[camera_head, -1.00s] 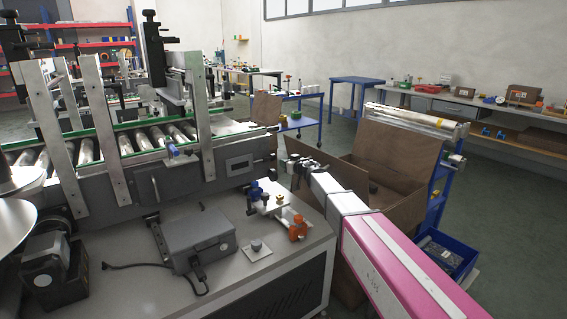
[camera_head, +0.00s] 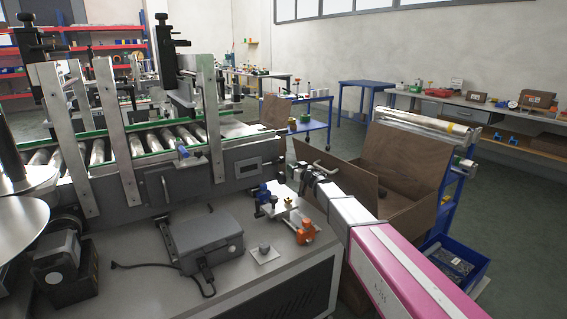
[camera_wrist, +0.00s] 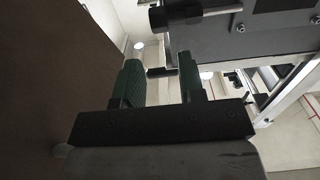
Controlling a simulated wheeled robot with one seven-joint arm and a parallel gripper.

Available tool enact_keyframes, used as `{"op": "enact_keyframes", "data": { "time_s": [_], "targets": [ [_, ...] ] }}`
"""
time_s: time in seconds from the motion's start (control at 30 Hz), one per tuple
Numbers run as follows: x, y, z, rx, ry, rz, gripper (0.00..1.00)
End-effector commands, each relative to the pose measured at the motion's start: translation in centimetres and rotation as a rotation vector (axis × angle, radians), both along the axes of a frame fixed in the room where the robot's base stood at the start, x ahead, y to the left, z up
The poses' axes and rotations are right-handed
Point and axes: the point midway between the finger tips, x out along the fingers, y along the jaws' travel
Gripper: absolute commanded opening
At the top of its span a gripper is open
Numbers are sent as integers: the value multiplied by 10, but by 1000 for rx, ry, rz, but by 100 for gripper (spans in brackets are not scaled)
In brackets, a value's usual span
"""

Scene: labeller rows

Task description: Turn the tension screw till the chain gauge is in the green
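My gripper (camera_head: 306,179) is at the end of my pink and white arm, to the right of the grey labeller conveyor (camera_head: 215,172). In the wrist view my gripper (camera_wrist: 161,78) shows two dark green finger pads set apart, with nothing visibly held between them. A black knob on a metal shaft (camera_wrist: 176,17) shows beyond and above the fingers, beside a grey machine panel. I cannot tell whether it is the tension screw. No chain gauge or green zone can be made out clearly.
Blue-knobbed (camera_head: 264,196) and orange (camera_head: 305,231) fittings stand on the bench near my gripper. A grey box (camera_head: 208,243) with a cable lies left of them. A brown open box (camera_head: 395,165) and blue bin (camera_head: 455,264) stand right. Open floor lies behind.

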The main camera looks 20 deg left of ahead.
Motion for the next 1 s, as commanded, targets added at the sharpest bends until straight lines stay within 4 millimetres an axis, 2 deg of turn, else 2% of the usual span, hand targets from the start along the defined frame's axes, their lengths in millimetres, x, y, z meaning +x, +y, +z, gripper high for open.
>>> {"op": "enact_keyframes", "data": {
  "time_s": [0.3, 0.5, 0.87, 0.9, 1.0],
  "targets": [
    [38, 42, 0, 0, 0, 1, 36],
    [57, 65, 0, 0, 0, 0, 36],
    [61, 71, 0, 0, 1, -1, 36],
    [61, 71, 0, 0, 1, -1, 33],
    [61, 71, 0, 0, 1, 0, 1]
  ]
}}
